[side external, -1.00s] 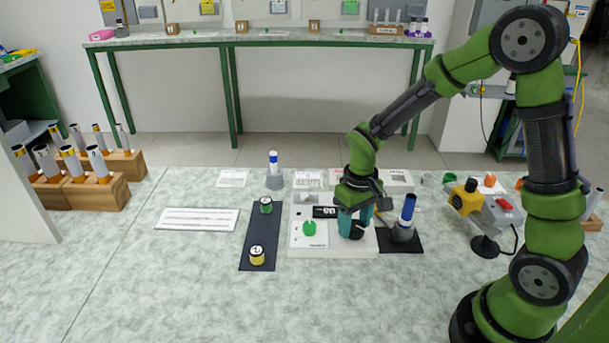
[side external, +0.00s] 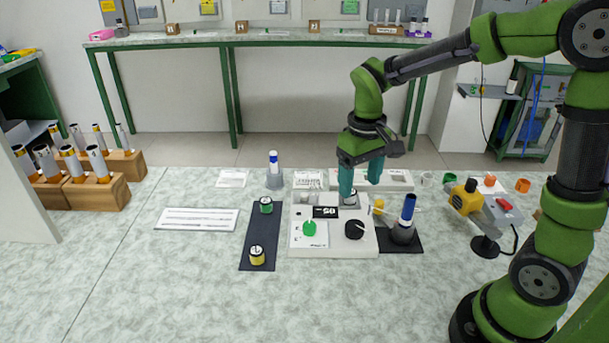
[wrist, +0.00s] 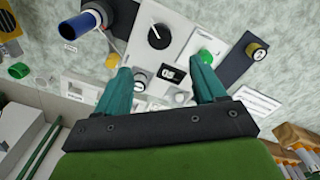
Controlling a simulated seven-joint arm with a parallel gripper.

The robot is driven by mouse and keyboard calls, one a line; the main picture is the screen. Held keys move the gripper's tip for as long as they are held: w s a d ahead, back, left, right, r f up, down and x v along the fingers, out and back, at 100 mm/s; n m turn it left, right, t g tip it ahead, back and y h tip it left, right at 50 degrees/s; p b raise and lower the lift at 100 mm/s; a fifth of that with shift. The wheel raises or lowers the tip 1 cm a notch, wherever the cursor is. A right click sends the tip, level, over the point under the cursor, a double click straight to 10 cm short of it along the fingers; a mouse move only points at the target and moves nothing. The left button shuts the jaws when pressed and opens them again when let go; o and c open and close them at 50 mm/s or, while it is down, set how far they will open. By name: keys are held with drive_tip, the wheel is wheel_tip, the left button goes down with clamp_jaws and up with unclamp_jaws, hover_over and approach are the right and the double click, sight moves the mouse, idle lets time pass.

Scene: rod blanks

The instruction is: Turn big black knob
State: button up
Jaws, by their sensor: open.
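The big black knob (side external: 354,229) sits on the right part of a white panel (side external: 334,248), with a white pointer line on its top. It also shows in the wrist view (wrist: 159,36), ahead of the fingertips. A green knob (side external: 309,228) is to its left, and a small display reading "05" or similar (side external: 325,212) is behind. My gripper (side external: 360,198) is open, with its teal fingers apart above the back of the panel, behind and clear of the black knob. In the wrist view my gripper (wrist: 164,78) has nothing between its fingers.
A blue-topped rod (side external: 408,208) stands in a grey holder on a black mat just right of the panel. A dark strip (side external: 259,232) with a green-topped and a yellow-topped piece lies left. A yellow-grey device (side external: 482,204) stands further right. The front of the table is clear.

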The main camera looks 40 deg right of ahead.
drive_tip(key=shift+r, duration=2.6)
drive_tip(key=s+a+r+m+t+y, duration=0.1)
drive_tip(key=s+t, duration=0.2)
drive_tip(key=s, duration=0.2)
drive_tip(key=s+a+r+m+t+y, duration=0.1)
drive_tip(key=s+a+r+t, duration=0.1)
drive_tip(key=s+t, duration=0.2)
drive_tip(key=shift+s+a+r, duration=0.15)
drive_tip(key=shift+s+a, duration=0.1)
drive_tip(key=shift+s, duration=0.75)
